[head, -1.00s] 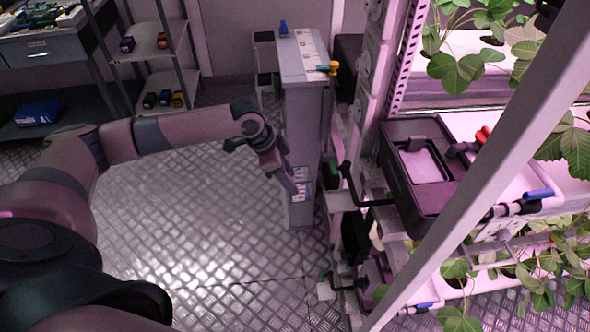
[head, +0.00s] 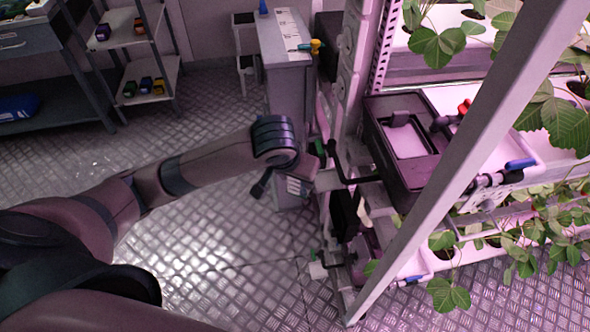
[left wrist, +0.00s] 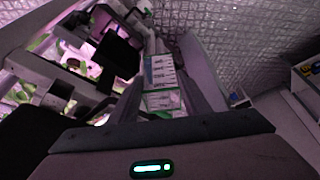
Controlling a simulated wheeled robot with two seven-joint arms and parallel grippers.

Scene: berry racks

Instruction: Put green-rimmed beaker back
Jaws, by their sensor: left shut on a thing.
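A clear beaker (left wrist: 162,72) with white scale marks and a green rim shows in the left wrist view, between the fingers of my left gripper (left wrist: 165,85). The left gripper is shut on it. In the head view my left gripper (head: 283,182) hangs low in front of the narrow grey cabinet, just left of the plant rack. There the wrist hides most of the beaker, and I cannot clearly tell it from the cabinet behind. My right gripper is not in view.
The grey cabinet (head: 285,85) has a blue item and a yellow-handled item on top. The plant rack with a dark box (head: 405,150) and a slanted post (head: 460,165) stands on the right. A shelf (head: 150,82) with small coloured items is far left. Left floor is open.

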